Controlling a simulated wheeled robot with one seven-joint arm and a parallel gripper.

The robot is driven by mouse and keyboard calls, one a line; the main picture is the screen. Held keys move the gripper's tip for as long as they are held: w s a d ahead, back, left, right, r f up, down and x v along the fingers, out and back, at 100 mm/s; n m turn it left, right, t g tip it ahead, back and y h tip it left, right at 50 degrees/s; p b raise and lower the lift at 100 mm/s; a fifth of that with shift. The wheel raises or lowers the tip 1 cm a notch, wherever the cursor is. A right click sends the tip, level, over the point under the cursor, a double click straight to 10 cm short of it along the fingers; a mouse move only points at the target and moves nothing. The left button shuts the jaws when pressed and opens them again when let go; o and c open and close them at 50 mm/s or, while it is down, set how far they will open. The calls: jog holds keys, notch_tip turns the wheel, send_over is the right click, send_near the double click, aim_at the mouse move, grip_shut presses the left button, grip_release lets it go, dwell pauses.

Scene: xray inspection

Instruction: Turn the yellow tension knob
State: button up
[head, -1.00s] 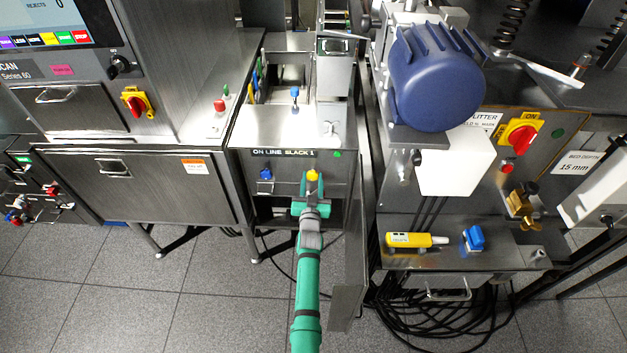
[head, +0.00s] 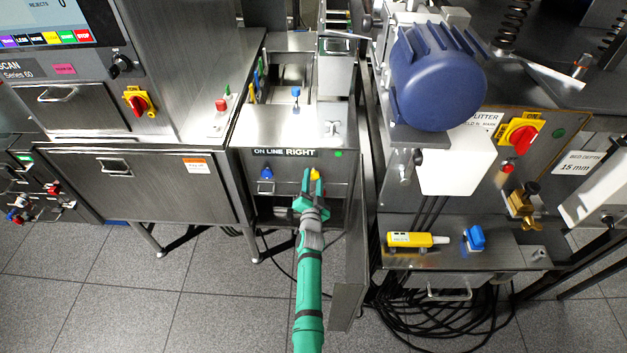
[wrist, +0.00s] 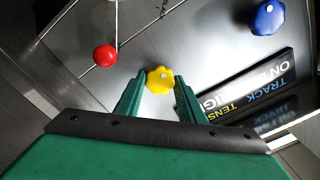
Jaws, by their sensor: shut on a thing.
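In the wrist view the yellow knob (wrist: 160,79) has a lobed rim and a pale centre spot. My gripper (head: 312,184) reaches up to it from below, its green fingers on either side. In the wrist view the fingers of my gripper (wrist: 158,92) flank the knob and are shut on it. The display strip (head: 285,153) above the knobs reads "ON LINE RIGHT", with a green light beside it.
A red ball-ended part (wrist: 105,56) and the blue knob (wrist: 268,17) are near the gripper in the wrist view. An open door panel (head: 350,250) stands just right of my arm. Black cables (head: 430,310) lie on the floor at right.

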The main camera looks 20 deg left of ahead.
jog(key=shift+m, duration=0.4)
jog(key=o, duration=1)
jog(key=shift+o, duration=0.2)
